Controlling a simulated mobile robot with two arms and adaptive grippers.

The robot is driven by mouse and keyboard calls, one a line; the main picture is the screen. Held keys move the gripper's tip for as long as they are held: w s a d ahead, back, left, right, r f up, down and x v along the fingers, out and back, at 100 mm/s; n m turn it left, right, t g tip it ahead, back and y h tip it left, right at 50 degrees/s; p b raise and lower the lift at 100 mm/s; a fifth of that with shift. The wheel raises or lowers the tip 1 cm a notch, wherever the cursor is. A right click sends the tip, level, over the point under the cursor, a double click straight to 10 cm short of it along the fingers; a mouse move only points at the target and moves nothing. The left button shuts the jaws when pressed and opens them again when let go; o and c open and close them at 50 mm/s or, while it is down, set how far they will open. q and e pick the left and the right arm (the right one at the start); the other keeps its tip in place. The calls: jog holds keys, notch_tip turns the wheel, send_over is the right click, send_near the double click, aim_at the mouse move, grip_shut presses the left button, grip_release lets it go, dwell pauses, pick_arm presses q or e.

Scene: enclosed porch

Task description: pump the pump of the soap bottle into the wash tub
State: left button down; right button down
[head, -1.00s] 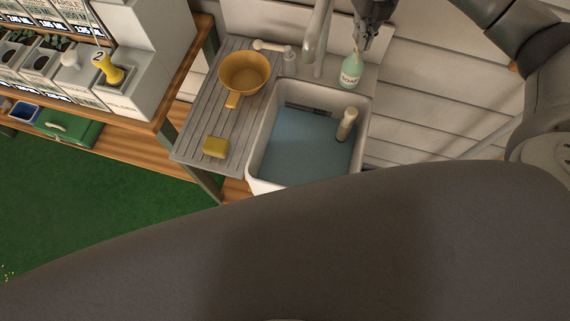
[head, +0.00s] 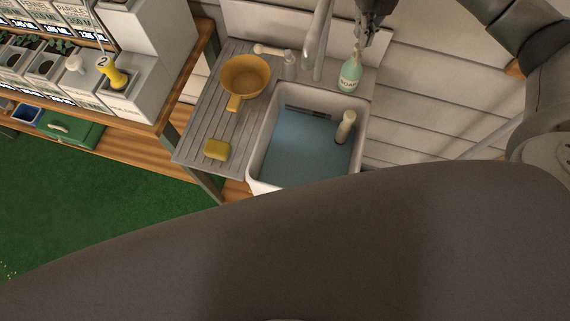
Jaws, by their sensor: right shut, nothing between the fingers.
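The soap bottle (head: 350,74) is pale green with a light label and stands on the ledge behind the wash tub, at its right back corner. The white wash tub (head: 256,152) holds bluish water. My right gripper (head: 362,42) comes down from the top edge, shut and empty, right over the top of the bottle. It covers most of the pump head, and I cannot tell whether it touches it. My left gripper is not in view.
A tap (head: 317,42) rises behind the tub, left of the bottle. A cream cylinder (head: 345,127) stands in the tub's right side. A yellow pan (head: 245,76) and a yellow sponge (head: 216,149) lie on the slatted drainboard (head: 200,127). Planter boxes fill the left shelf.

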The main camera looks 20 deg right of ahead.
jog(key=shift+f+b, duration=1.25)
jog(key=shift+f, duration=0.4)
jog(key=shift+r, duration=0.1)
jog(key=shift+r+p, duration=1.05)
jog(key=shift+r, duration=0.55)
jog(key=shift+f, duration=0.2)
